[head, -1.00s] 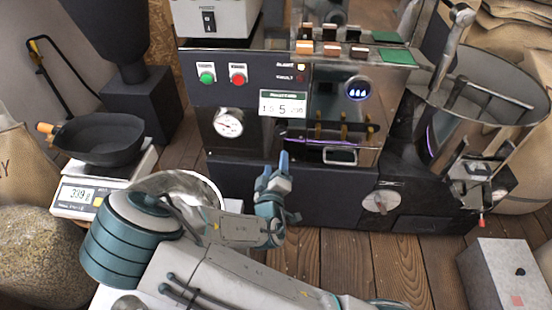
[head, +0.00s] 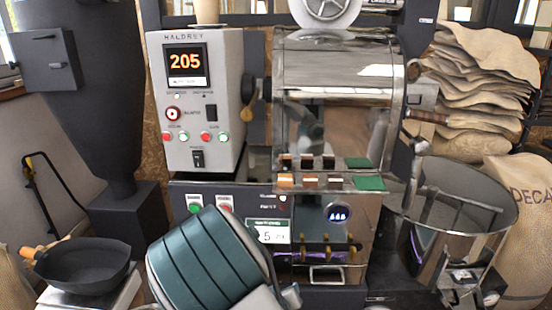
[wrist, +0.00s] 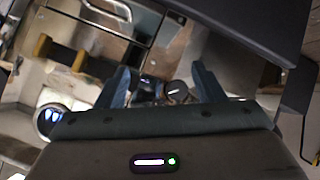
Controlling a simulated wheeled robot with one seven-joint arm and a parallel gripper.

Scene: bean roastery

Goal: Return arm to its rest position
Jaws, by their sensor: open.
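My gripper (wrist: 162,88) shows in the wrist view with two blue fingers spread apart and nothing between them. Behind the fingers are the roaster's metal front, a bar handle and yellow levers. In the head view my arm's teal-ringed link stands at the lower middle in front of the roaster base, and the gripper itself does not show there.
The roaster drum (head: 335,62) and the control box (head: 203,140) reading 205 stand ahead. A black pan (head: 82,266) sits at lower left on a scale (head: 128,292). A round cooling bin (head: 470,200) and stacked sacks (head: 480,80) are at right.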

